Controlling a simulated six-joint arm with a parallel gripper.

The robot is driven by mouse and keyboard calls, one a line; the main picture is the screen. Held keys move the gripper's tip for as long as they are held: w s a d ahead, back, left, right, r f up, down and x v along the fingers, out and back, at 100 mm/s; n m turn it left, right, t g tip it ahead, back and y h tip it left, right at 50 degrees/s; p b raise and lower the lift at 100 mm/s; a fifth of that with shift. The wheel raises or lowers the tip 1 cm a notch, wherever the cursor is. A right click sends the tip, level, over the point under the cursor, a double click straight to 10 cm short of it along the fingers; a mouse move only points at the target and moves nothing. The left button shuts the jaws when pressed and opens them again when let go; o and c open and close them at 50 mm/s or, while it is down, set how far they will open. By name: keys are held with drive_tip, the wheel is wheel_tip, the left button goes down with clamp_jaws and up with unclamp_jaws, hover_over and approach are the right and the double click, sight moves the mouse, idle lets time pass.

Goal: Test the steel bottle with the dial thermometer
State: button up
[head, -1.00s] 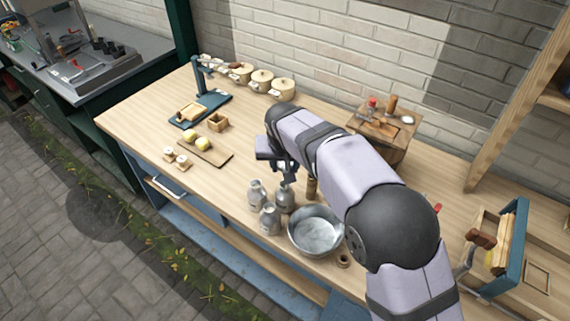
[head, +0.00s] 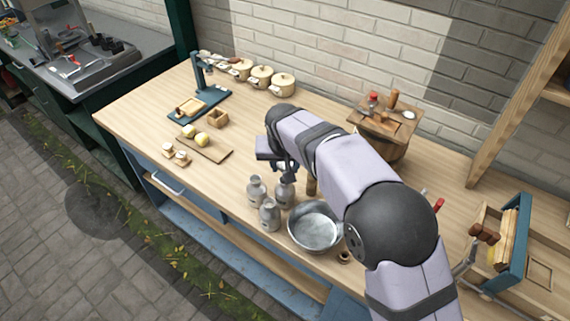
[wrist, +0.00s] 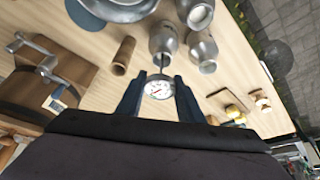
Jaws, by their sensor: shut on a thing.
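My gripper (wrist: 158,80) is shut on the dial thermometer (wrist: 158,90), whose round white face shows between the fingers in the wrist view. Its thin stem points away from the gripper toward the mouth of a steel bottle (wrist: 163,42). I cannot tell whether the tip is inside the mouth or just short of it. In the head view my gripper (head: 286,170) is right over the rear right steel bottle (head: 285,195) of a group of three. The other two bottles, left (head: 256,191) and front (head: 269,215), stand upright close by. The thermometer is hidden in the head view.
A metal basin (head: 315,227) stands right of the bottles, and a wooden cylinder (wrist: 123,56) stands near them. A wooden churn box (head: 383,130) is behind my arm. A board with yellow balls (head: 206,149) lies left, with clear bench top between.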

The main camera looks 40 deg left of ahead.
drive_tip(key=shift+f+b, duration=1.8)
drive_tip(key=shift+f, duration=0.85)
idle(0.7)
drive_tip(key=o, duration=0.9)
drive_tip(key=shift+c, duration=0.2)
drive_tip(key=c, duration=0.4)
drive_tip(key=shift+o, duration=0.2)
drive_tip(key=shift+r, duration=0.15)
drive_tip(key=shift+p+v, duration=1.15)
drive_tip(key=shift+v, duration=1.3)
drive_tip(key=o, duration=1)
drive_tip(key=shift+c, duration=0.2)
